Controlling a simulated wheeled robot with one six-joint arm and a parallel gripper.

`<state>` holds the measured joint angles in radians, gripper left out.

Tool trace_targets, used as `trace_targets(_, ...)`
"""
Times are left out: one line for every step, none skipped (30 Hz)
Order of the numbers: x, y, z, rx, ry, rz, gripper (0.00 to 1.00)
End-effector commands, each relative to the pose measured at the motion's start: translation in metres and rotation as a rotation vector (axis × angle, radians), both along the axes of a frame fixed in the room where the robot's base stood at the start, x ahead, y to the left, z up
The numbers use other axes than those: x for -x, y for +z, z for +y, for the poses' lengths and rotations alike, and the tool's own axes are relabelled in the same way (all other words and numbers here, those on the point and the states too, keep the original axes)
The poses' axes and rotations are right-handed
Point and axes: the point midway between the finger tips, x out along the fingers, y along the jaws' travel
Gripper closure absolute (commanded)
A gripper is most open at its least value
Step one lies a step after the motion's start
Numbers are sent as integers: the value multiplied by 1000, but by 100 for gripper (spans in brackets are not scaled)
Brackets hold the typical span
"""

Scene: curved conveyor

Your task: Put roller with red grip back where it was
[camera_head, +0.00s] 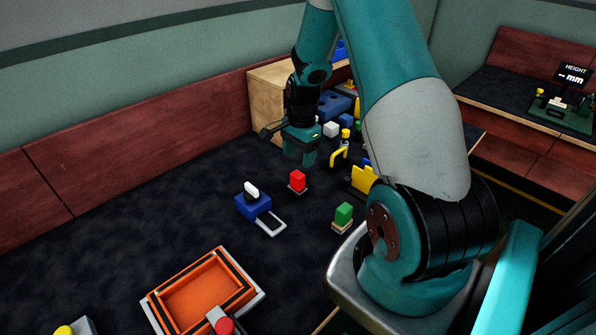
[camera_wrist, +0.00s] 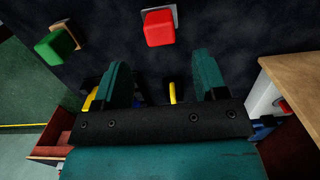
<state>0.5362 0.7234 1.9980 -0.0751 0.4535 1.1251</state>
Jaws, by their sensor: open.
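I cannot make out a roller with a red grip for certain. A grey piece with a round red end (camera_head: 224,326) lies at the front edge of an orange tray (camera_head: 190,300), cut off by the bottom of the head view. A red block (camera_head: 297,180) on a small grey plate stands on the dark table. It also shows at the top of the wrist view (camera_wrist: 160,27). My gripper (camera_head: 301,148) is open and points down above the table, beyond the red block. In the wrist view its fingers (camera_wrist: 162,82) are apart with nothing held between them.
A blue block with a white top and grey loop (camera_head: 254,205) lies left of the red block. A green block (camera_head: 343,214) on a wooden base stands to the right. Yellow pieces (camera_head: 341,153) and a wooden box (camera_head: 268,95) are near my gripper. The table's left is bare.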

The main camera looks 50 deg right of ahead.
Motion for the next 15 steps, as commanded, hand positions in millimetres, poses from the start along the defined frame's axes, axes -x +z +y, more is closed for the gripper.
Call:
trace_targets(0,8,-1,2,0,-3,34)
trace_targets(0,12,-1,1,0,-3,34)
trace_targets(0,16,-1,1,0,-2,34)
trace_targets(0,19,-2,1,0,-2,34)
trace_targets(0,21,-1,0,2,-2,34)
trace_targets(-1,26,1,-1,14,-3,34)
trace_targets(-2,30,5,-3,34,-8,34)
trace_targets(-4,36,12,-4,65,-16,34)
trace_targets(-6,47,26,-9,128,-30,34)
trace_targets(-8,56,39,-14,193,-43,34)
trace_targets(-9,68,56,-20,272,-59,34)
trace_targets(-9,85,82,-29,399,-86,34)
trace_targets(-7,99,105,-37,508,-109,34)
trace_targets(-3,113,129,-46,626,-132,34)
trace_targets(7,131,162,-58,791,-166,34)
